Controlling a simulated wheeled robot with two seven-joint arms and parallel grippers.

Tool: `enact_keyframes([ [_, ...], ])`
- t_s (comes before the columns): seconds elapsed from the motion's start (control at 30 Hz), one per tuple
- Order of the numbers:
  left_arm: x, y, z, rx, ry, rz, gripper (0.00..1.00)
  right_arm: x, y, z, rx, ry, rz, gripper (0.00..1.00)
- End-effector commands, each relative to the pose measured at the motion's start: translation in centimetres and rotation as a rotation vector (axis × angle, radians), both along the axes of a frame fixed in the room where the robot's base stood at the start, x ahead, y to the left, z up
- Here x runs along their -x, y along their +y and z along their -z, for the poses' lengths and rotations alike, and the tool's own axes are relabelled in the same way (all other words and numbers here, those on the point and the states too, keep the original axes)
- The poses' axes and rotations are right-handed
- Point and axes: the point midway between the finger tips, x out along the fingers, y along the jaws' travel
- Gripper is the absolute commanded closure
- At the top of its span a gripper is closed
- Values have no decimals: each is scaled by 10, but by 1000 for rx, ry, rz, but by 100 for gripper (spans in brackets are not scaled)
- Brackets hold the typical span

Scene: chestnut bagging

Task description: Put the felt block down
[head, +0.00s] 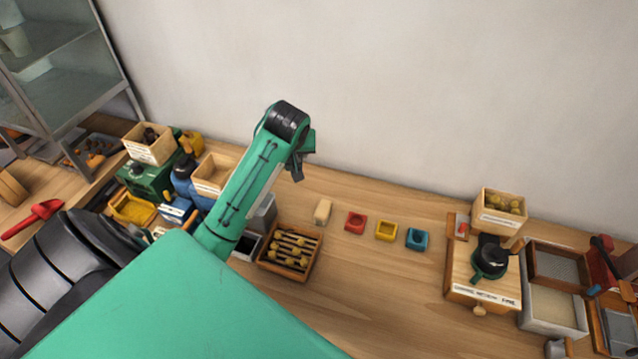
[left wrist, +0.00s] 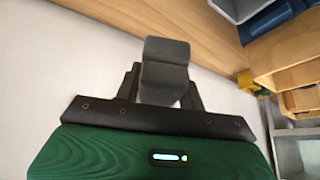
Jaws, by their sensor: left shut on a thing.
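The felt block (left wrist: 165,70) is dark grey and sits between the fingers of my left gripper (left wrist: 163,92) in the left wrist view. The gripper is shut on it. In the head view my left gripper (head: 298,168) is up at the end of the green arm, in front of the wall at the back of the workbench. The block cannot be told apart from the dark fingers there. The wooden workbench (head: 370,285) lies below, and the block looks clear of it. My right gripper is not in view.
A wooden tray (head: 262,262) of brushes or tools stands under the arm. A cream block (head: 322,212) and red (head: 355,222), yellow (head: 386,231) and blue (head: 417,239) pieces form a row. A wooden drawer box (head: 455,262) stands right. The front middle of the bench is clear.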

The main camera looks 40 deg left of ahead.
Motion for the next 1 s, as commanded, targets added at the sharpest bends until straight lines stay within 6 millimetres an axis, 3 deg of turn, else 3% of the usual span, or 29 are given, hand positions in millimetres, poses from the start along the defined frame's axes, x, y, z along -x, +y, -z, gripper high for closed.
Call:
enact_keyframes([
  [0.13,10,12,7,0,2,-52,94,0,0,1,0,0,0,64],
  [0.23,12,13,22,-1,5,-58,94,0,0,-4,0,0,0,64],
  [0.7,11,12,141,-1,3,-54,94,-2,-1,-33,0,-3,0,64],
  [1.0,11,12,173,-1,2,-54,94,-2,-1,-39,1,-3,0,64],
])
